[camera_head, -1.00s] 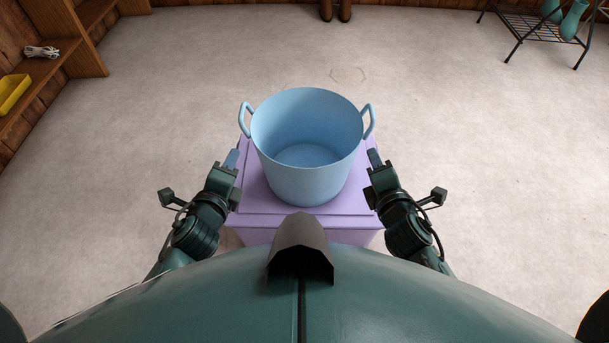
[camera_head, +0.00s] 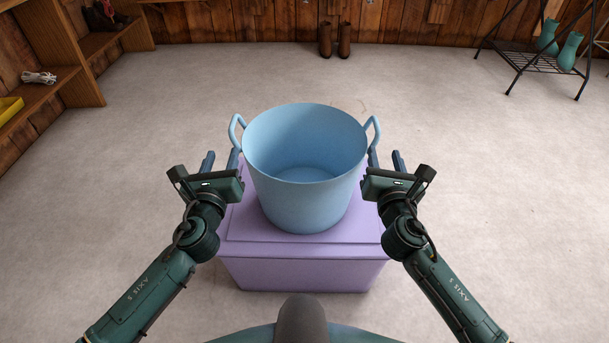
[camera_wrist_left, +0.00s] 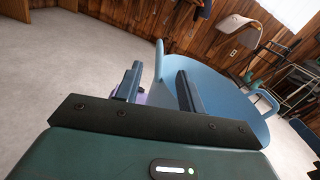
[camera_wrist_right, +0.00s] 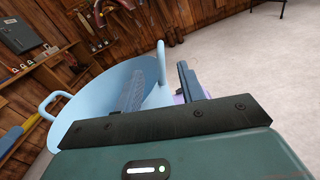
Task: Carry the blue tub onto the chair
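The blue tub (camera_head: 305,205) stands upright and looks empty on a lilac box (camera_head: 305,274). Its two upright loop handles stick out at the left (camera_head: 235,130) and right (camera_head: 375,130). My left gripper (camera_head: 221,161) is open just near the left handle. In the left wrist view this handle (camera_wrist_left: 159,58) appears in the gap between the fingers. My right gripper (camera_head: 386,160) is open near the right handle, which appears between its fingers in the right wrist view (camera_wrist_right: 161,60). Neither gripper is closed on a handle. I cannot make out a chair.
Brown boots (camera_head: 335,40) stand by the back wall. A black metal rack (camera_head: 540,62) with green boots (camera_head: 569,52) is at the back right. Wooden shelves (camera_head: 75,75) line the left wall, with a yellow tray (camera_head: 9,108). The floor around the box is clear.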

